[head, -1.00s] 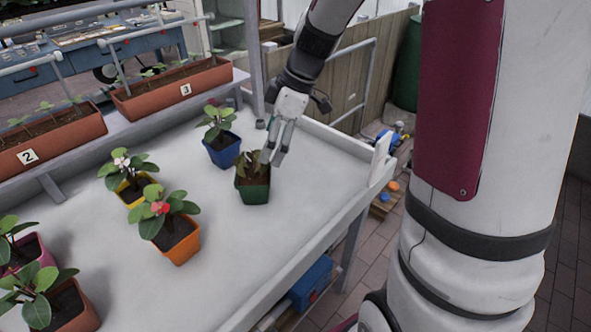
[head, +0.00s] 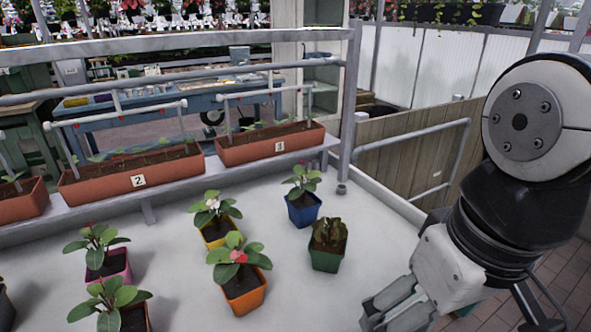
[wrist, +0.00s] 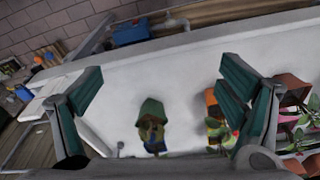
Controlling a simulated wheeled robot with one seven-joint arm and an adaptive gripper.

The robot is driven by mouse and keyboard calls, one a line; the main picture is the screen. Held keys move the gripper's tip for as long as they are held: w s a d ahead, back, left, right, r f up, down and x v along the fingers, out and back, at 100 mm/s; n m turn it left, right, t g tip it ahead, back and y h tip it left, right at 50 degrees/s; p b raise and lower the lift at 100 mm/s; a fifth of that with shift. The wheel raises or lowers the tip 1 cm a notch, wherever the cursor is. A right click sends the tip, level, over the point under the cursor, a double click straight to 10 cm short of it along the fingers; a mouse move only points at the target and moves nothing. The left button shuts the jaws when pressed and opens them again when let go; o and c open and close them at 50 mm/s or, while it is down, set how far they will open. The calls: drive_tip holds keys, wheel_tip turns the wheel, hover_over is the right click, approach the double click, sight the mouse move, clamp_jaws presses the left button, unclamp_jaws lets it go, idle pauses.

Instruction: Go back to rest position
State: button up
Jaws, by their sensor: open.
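My gripper (head: 393,308) is at the lower right of the head view, near the front of the white table (head: 378,222). In the wrist view its two fingers (wrist: 160,88) are spread wide with nothing between them. The green pot (head: 328,258) with a brownish, wilted-looking plant stands upright on the table, left of and beyond my gripper, apart from it. In the wrist view what looks like the same green pot (wrist: 152,108) shows below, between the fingers.
Blue (head: 303,211), yellow (head: 214,235), orange (head: 245,302) and pink (head: 112,268) pots with plants stand on the table. Long planters (head: 270,143) line a raised shelf behind. A wooden fence (head: 405,155) is at the right. The table's right part is clear.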

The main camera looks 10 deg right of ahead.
drive_tip(key=shift+s+d+f+m, duration=0.1)
drive_tip(key=shift+s+m, duration=0.1)
drive_tip(key=shift+s, duration=0.15)
drive_tip(key=shift+s+d+f+m, duration=0.1)
drive_tip(key=shift+s+m, duration=0.1)
drive_tip(key=shift+s, duration=0.15)
